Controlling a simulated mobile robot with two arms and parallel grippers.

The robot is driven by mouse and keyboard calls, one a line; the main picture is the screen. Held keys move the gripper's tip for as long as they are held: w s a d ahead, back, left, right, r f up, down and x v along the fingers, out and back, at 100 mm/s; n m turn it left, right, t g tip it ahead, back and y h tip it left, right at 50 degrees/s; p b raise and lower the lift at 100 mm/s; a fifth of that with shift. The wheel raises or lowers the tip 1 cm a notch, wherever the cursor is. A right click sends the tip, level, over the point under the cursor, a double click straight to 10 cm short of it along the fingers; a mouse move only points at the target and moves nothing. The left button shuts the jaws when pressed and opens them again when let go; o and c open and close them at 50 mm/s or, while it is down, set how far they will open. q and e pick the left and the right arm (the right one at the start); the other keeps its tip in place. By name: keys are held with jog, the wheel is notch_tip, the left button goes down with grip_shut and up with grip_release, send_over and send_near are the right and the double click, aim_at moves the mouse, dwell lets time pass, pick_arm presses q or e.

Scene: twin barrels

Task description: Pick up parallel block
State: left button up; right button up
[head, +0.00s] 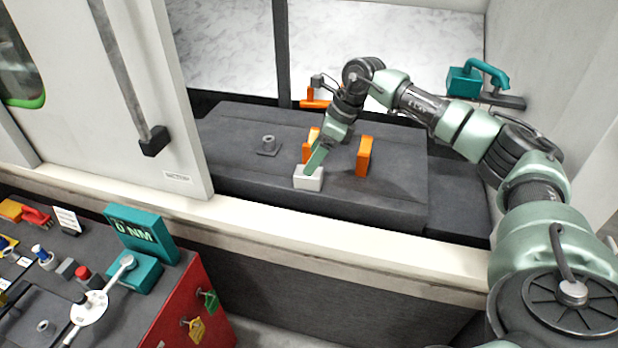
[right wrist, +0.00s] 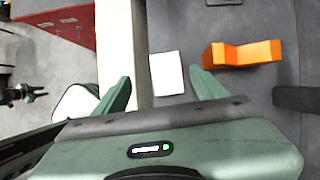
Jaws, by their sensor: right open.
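A small white rectangular block (head: 308,178) lies near the front edge of the dark grey machine bed (head: 235,180). My right gripper (head: 316,160) points down at it from above and behind. In the right wrist view the white block (right wrist: 167,74) shows between the two green fingers of the open gripper (right wrist: 162,82). There is a gap on each side, wider on the left, and neither finger appears to touch it. I cannot tell the exact height of the fingertips above the block. My left gripper is not in view.
An orange block (head: 365,155) stands right of my gripper; another orange piece (head: 310,140) is partly hidden behind it. A small grey fixture (head: 268,146) sits left. The pale sill (head: 300,222) and sliding door (head: 140,90) border the bed. A teal-handled tool (head: 475,78) stands back right.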

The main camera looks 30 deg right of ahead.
aim_at(308, 178)
jog(key=shift+s+d, duration=0.2)
jog(key=shift+d, duration=0.45)
jog(key=p+x, duration=0.3)
jog(key=x, duration=0.4)
jog(key=shift+d+f+p, duration=0.1)
jog(key=shift+p, duration=0.2)
jog(key=shift+w+f, duration=0.15)
jog(key=shift+f, duration=0.15)
grip_shut()
jog(key=shift+w+r, duration=0.1)
jog(key=shift+r, duration=0.15)
